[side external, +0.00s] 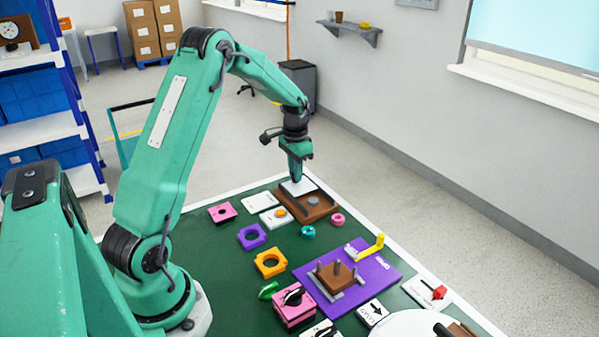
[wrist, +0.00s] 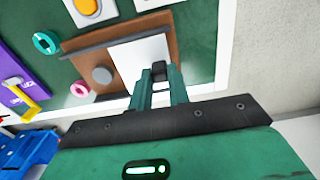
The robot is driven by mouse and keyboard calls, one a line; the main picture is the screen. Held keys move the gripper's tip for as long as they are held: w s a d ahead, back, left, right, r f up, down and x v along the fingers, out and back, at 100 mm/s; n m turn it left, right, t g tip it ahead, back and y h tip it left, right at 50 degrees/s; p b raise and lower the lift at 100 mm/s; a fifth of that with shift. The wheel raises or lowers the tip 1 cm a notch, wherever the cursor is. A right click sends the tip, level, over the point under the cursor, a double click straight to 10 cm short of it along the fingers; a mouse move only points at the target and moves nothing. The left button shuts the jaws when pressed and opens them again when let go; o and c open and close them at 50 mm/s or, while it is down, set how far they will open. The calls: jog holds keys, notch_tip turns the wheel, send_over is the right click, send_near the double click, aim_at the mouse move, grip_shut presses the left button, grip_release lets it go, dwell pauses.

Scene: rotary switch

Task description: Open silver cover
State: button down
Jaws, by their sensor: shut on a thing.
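The silver cover (side external: 293,189) is a pale flat plate on a brown wooden base (side external: 322,212) at the far end of the green table. It shows in the wrist view (wrist: 136,60) as a light panel over one side of the brown base (wrist: 92,52). A round grey disc (side external: 313,202) sits on the uncovered part of the base. My gripper (side external: 296,179) points down over the cover. In the wrist view its two fingers (wrist: 159,80) are shut on a small dark knob (wrist: 158,68) at the cover. The fingers partly hide where the knob joins it.
White plates (side external: 261,201) lie left of the base, with a pink ring (side external: 338,219) and a teal ring (side external: 308,231) nearer. A purple board (side external: 375,275) with a yellow handle (side external: 372,246) stands closer. The table's far edge is close behind the base.

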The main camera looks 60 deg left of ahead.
jog(key=shift+a, duration=0.3)
jog(key=c, duration=1.3)
grip_release()
jog(key=shift+r, duration=0.1)
jog(key=shift+r, duration=3.8)
jog(key=shift+d+r, duration=0.1)
